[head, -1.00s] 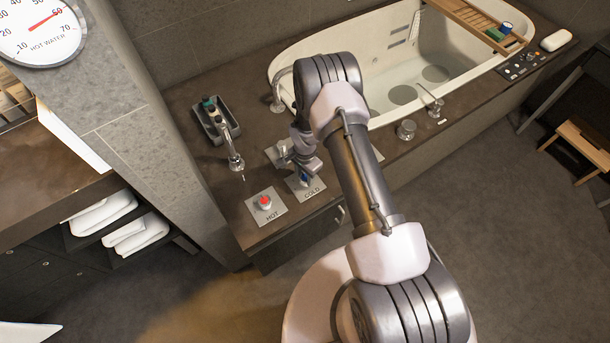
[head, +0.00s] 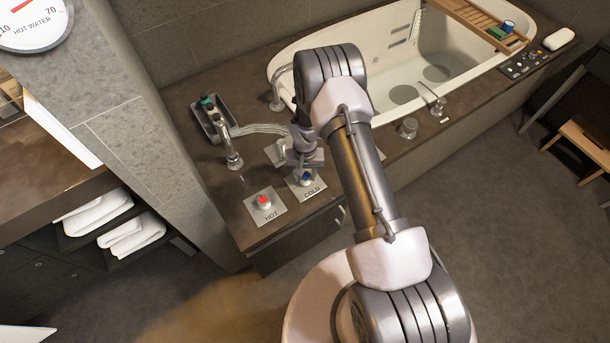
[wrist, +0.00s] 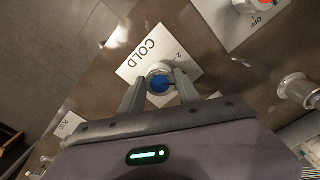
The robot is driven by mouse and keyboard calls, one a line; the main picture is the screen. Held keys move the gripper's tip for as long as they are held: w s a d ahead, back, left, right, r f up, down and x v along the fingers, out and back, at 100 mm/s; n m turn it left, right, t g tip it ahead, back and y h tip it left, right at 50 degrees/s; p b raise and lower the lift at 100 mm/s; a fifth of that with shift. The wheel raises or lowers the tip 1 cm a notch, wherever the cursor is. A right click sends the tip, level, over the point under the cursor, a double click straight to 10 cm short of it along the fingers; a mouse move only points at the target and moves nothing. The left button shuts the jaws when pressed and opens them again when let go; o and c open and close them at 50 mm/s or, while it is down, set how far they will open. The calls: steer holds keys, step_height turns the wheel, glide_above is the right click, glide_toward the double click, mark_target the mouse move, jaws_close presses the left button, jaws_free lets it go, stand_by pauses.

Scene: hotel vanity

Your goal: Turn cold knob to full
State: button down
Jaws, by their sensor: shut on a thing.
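The cold knob (wrist: 160,80) has a blue cap and stands on a pale plate (wrist: 137,62) marked COLD. In the head view the blue knob (head: 305,177) is partly covered by my wrist. My gripper (wrist: 160,90) is shut on the cold knob, one finger on each side of it. The knob's exact turn angle is hard to read.
The red hot knob (head: 264,200) sits on its plate at the left. A chrome faucet (head: 232,157) stands behind it, beside a grey tray (head: 212,122) of bottles. The bathtub (head: 385,112) lies behind my arm. A HOT WATER dial (head: 35,30) is at top left.

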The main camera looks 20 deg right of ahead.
mark_target(305, 176)
steer(key=n, duration=0.4)
steer(key=shift+b, duration=0.35)
steer(key=shift+n, duration=2.1)
steer(key=c, duration=0.9)
jaws_free()
steer(key=shift+o, duration=0.2)
step_height(305, 176, up, 17)
steer(key=p, duration=0.5)
steer(key=shift+r+p, duration=0.2)
steer(key=shift+p, duration=0.2)
